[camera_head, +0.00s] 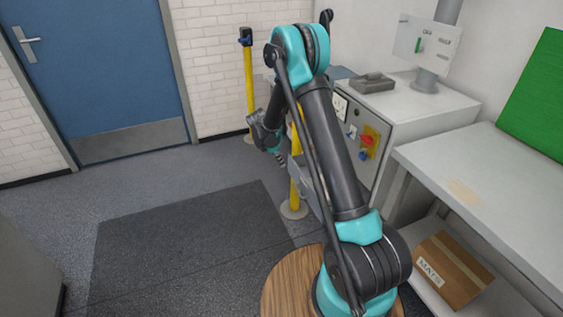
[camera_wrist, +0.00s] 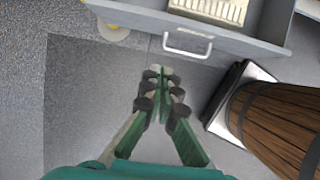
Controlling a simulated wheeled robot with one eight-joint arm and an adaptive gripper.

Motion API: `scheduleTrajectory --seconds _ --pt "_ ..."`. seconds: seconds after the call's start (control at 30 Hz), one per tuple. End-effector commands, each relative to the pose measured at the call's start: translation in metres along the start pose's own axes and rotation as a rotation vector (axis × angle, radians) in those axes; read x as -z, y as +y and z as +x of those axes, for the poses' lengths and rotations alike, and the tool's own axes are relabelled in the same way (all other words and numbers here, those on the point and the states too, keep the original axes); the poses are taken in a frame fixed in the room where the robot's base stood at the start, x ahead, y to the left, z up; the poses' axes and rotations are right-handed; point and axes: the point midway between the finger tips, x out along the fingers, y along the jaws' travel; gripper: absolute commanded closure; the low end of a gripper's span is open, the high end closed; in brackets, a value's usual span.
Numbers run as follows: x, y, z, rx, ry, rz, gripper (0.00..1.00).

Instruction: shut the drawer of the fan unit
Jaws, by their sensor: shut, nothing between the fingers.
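The drawer (camera_wrist: 240,42) stands open at the top of the wrist view, with its pale bar handle (camera_wrist: 188,45) on the front face. A pale ribbed object (camera_wrist: 222,11) lies inside it. In the head view a grey part of the drawer (camera_head: 308,188) shows behind my arm, beside the grey cabinet (camera_head: 383,150); most of it is hidden. My gripper (camera_wrist: 160,72) is shut and empty, its fingertips pointing toward the drawer front, just below and left of the handle. Contact cannot be told. In the head view my gripper (camera_head: 281,159) hangs left of the drawer.
Yellow posts (camera_head: 249,85) stand near the wall and the drawer; a round post base (camera_wrist: 113,32) is left of the drawer. A bench (camera_head: 480,165) with a cardboard box (camera_head: 452,270) below is at right. The dark floor mat (camera_head: 185,240) is clear.

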Motion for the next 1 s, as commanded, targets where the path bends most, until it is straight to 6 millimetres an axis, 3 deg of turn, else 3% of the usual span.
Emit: scheduleTrajectory --seconds 0.37,0.6,1.0 --pt "0.0 0.001 0.075 0.0 0.001 0.003 1.0" --pt "-0.03 0.0 0.085 0.001 0.001 0.004 1.0" --pt "-0.037 0.0 0.087 0.0 0.001 0.002 1.0"
